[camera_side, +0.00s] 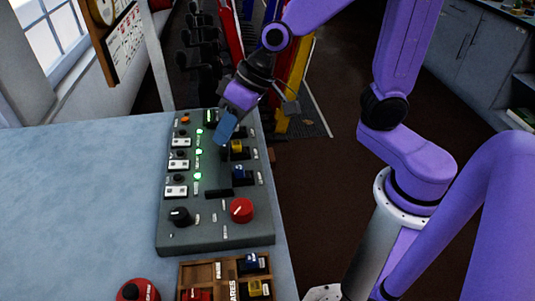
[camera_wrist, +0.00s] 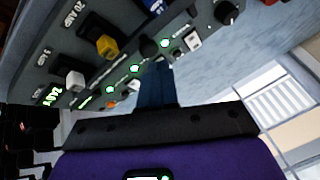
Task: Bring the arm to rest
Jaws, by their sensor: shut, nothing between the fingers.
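My purple gripper, with blue fingers (camera_side: 222,136), hangs over the far part of the grey control panel (camera_side: 205,236). The fingers are together with nothing between them. In the wrist view the dark blue fingers (camera_wrist: 155,85) point at the panel (camera_wrist: 40,75), which is seen at a tilt. I cannot tell how close the fingertips are to the panel face. The fingers hide part of the panel near the far levers.
The panel carries a yellow lever (camera_side: 237,146), a blue lever (camera_side: 239,171), a black knob (camera_side: 180,215) and a red knob (camera_side: 242,210). Several green lights glow. The table's left side is clear.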

